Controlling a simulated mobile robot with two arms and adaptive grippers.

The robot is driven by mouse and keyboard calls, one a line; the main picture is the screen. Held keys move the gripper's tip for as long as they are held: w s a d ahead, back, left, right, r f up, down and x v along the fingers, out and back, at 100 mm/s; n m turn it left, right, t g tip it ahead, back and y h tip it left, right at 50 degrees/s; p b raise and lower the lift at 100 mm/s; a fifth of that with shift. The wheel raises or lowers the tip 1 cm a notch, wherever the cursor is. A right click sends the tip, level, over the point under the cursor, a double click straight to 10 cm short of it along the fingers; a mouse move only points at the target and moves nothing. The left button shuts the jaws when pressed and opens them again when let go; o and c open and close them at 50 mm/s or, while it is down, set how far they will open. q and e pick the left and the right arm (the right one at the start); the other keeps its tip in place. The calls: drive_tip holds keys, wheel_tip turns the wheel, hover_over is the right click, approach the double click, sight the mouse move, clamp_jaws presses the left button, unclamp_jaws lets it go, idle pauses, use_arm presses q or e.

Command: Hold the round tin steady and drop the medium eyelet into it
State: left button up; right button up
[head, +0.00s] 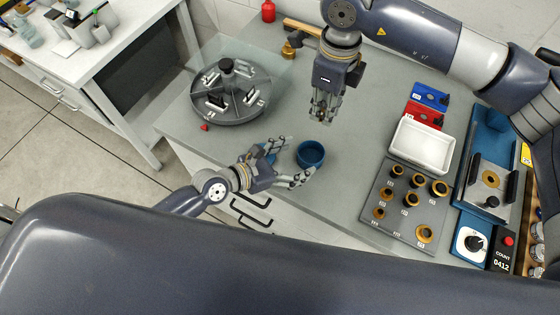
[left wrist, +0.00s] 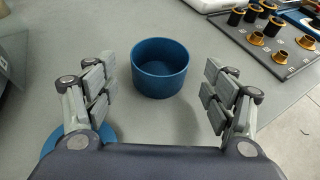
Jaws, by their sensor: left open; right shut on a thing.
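The round tin (head: 311,155) is blue, open-topped and upright on the grey bench. In the left wrist view the tin (left wrist: 160,68) appears empty and stands ahead of my fingers, centred between them. My left gripper (head: 291,164) is open beside the tin, one finger towards each side; in the wrist view (left wrist: 160,95) gaps show between fingers and tin. My right gripper (head: 323,116) is above the bench, behind the tin in the head view. It is shut on a small brassy piece, apparently the medium eyelet, mostly hidden by the fingers.
A blue disc, perhaps the lid (left wrist: 78,138), lies near my left gripper. A grey board (head: 400,229) with several brass eyelets is to the right, with a white tray (head: 423,147) behind it. A round divided carousel (head: 228,112) stands left.

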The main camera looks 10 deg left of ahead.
sight(321, 151)
use_arm(q)
drive_tip(key=x, duration=0.5)
drive_tip(key=shift+w+d+f, duration=0.15)
drive_tip(key=shift+w+d, duration=0.1)
drive_tip(key=shift+d, duration=0.05)
drive_tip(key=shift+c, duration=0.2)
